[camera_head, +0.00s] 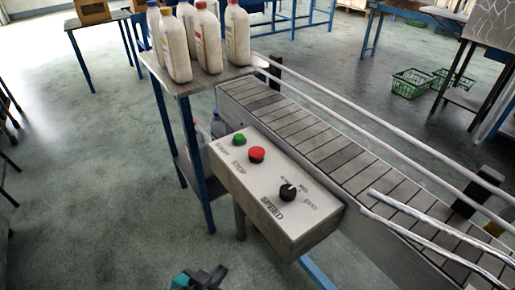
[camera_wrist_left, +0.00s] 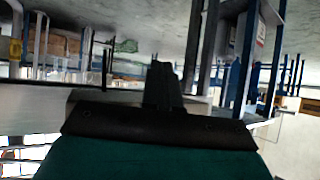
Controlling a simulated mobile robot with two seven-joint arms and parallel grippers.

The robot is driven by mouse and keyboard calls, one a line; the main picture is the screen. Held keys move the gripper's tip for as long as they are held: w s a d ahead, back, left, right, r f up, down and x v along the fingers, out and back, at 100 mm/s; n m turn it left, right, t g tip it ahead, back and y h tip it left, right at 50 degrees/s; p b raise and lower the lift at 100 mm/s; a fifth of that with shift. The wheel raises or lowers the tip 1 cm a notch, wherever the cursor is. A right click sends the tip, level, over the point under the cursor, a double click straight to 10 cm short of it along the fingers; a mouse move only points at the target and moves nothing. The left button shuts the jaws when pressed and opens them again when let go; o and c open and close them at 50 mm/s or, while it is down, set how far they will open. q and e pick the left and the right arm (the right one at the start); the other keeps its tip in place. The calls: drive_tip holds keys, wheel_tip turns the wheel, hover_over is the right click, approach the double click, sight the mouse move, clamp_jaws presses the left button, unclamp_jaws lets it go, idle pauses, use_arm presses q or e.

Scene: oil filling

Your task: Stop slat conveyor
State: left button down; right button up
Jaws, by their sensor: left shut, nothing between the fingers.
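The slat conveyor (camera_head: 330,150) runs from the middle of the head view to the lower right. A grey control box (camera_head: 275,195) is fixed along its near side. The box carries a green start button (camera_head: 239,140), a red stop button (camera_head: 257,154) and a black speed knob (camera_head: 287,193). My left gripper (camera_head: 212,275) shows at the bottom edge of the head view, below and apart from the box. Its fingers (camera_wrist_left: 163,75) are shut and empty in the left wrist view. My right gripper is not in view.
A small table (camera_head: 186,88) with several white bottles (camera_head: 208,40) stands at the conveyor's far end. Metal guide rails (camera_head: 370,118) run along the conveyor. Green crates (camera_head: 410,83) lie on the floor behind. The floor left of the box is clear.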

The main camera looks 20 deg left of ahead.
use_arm(q)
drive_tip(key=w+r+m+t+b, duration=0.1)
drive_tip(key=w+r+m+t, duration=0.2)
drive_tip(key=w+r, duration=0.35)
drive_tip(key=w+r+m+t+b, duration=0.1)
drive_tip(key=w+r+m+t, duration=0.2)
drive_tip(key=r, duration=0.7)
drive_tip(key=w+r+m+t+b, duration=0.2)
drive_tip(key=w+r+m, duration=0.1)
drive_tip(key=w+r, duration=0.45)
drive_tip(key=d+r+m+t+h, duration=0.2)
drive_tip(key=d+r+m+h, duration=0.4)
drive_tip(key=r+m+h, duration=0.35)
drive_tip(key=s+d+r+m+g+h, duration=0.15)
drive_tip(key=d+m+g+h, duration=0.35)
drive_tip(key=m, duration=0.6)
drive_tip(key=s+d+r+m+g+h, duration=0.15)
drive_tip(key=d+m+g, duration=0.25)
drive_tip(key=m+g, duration=0.5)
drive_tip(key=w+a+f+m+y, duration=0.3)
drive_tip(key=w+a+m+y, duration=0.1)
drive_tip(key=a+m+y, duration=0.1)
drive_tip(key=w+a+f+m+t+y, duration=0.1)
drive_tip(key=w+a+f+m+y, duration=0.1)
drive_tip(key=w+a+m+y, duration=0.3)
drive_tip(key=a+y, duration=0.3)
drive_tip(key=shift+w+a+f, duration=0.15)
drive_tip(key=shift+a+f, duration=0.2)
drive_tip(key=shift+f, duration=0.05)
